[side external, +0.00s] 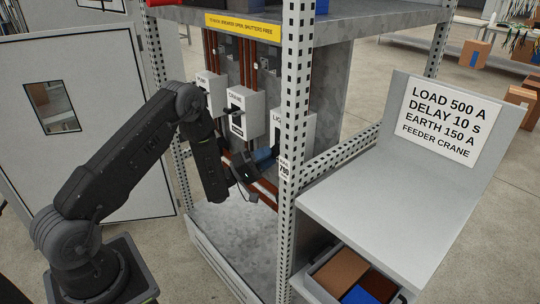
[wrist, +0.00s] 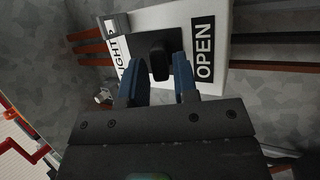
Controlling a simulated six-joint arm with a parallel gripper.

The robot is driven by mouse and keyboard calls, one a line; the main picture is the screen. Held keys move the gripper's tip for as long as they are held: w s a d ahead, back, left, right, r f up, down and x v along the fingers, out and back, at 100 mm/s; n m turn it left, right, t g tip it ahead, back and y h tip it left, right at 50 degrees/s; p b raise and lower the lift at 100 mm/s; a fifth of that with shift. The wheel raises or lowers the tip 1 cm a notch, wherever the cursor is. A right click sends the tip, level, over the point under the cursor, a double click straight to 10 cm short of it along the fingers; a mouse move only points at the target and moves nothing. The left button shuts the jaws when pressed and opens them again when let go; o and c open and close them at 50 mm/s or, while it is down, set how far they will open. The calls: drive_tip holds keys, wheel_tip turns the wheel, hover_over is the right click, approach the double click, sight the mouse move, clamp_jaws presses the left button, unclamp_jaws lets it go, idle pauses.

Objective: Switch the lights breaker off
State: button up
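The lights breaker (side external: 306,130) is a pale box on the right of the breaker row, partly hidden by the perforated post. In the wrist view its white face (wrist: 222,20) fills the top, with a cut-off "LIGHT" label and a black plate (wrist: 203,47) reading "OPEN". Its black handle (wrist: 159,58) stands out from a dark slot. My gripper (wrist: 160,75) has its two blue fingers apart, one on each side of the handle. I cannot tell whether they touch it. In the side view my gripper (side external: 264,156) is at the breaker's lower left.
The crane breaker (side external: 241,110) and another breaker (side external: 211,92) stand to the left. The perforated post (side external: 291,110) is close to my gripper's right. Red-brown bars (side external: 262,190) run below. A grey shelf with a sign (side external: 436,115) and a parts bin (side external: 350,278) are at right.

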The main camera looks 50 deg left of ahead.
drive_tip(key=v, duration=0.6)
drive_tip(key=shift+s, duration=0.1)
